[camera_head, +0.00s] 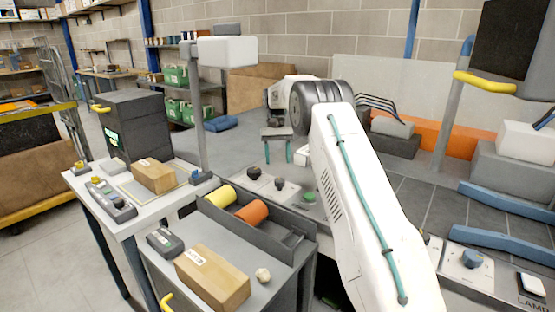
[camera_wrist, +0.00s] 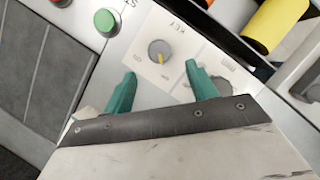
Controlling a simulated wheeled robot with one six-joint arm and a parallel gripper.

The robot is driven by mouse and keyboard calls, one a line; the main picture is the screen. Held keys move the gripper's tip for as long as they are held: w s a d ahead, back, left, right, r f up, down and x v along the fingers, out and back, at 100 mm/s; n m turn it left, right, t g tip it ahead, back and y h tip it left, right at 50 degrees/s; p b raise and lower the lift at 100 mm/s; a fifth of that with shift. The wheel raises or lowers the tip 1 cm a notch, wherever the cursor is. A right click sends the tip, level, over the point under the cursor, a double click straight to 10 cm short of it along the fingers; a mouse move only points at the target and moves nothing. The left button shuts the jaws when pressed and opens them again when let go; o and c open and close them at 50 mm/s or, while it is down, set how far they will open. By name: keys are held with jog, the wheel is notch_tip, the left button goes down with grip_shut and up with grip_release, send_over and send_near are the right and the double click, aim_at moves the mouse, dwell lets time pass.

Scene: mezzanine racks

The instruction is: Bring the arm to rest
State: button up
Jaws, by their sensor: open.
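My white arm (camera_head: 365,200) reaches forward from the lower right of the head view and bends at a dark joint. My gripper (camera_head: 277,158) hangs at its end over the control panel. In the wrist view its two teal fingers (camera_wrist: 160,72) are apart with nothing between them. A grey key switch (camera_wrist: 159,53) with a yellow mark sits on the panel just beyond the fingertips. I cannot tell the exact gap between the fingers and the panel.
A green button (camera_wrist: 105,21) is beside the switch. A grey tray (camera_head: 285,222) with yellow and orange rolls stands left of my arm. A cardboard box (camera_head: 212,280) lies in front of it. A grey post (camera_head: 197,100) rises behind. A yellow-handled lever (camera_head: 485,82) stands right.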

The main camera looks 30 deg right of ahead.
jog(key=x, duration=0.4)
jog(key=shift+s+r, duration=0.2)
jog(key=shift+s, duration=0.1)
jog(key=s+a+r+n, duration=0.1)
jog(key=s+a+r, duration=0.35)
jog(key=s, duration=0.35)
jog(key=s+a+r+n+t+h, duration=0.1)
jog(key=s+a+r, duration=0.35)
jog(key=s, duration=0.35)
jog(key=s+a+r, duration=0.4)
jog(key=s+a, duration=0.2)
jog(key=s, duration=0.2)
jog(key=s+a+r+n+t, duration=0.1)
jog(key=s+a, duration=0.3)
jog(key=s, duration=0.7)
jog(key=s+a+r+n+t, duration=0.1)
jog(key=s+a+t, duration=0.2)
jog(key=s, duration=0.8)
jog(key=shift+s+a+n+t+h, duration=0.3)
jog(key=shift+s+a+n+h, duration=0.05)
jog(key=shift+a+n+h, duration=0.1)
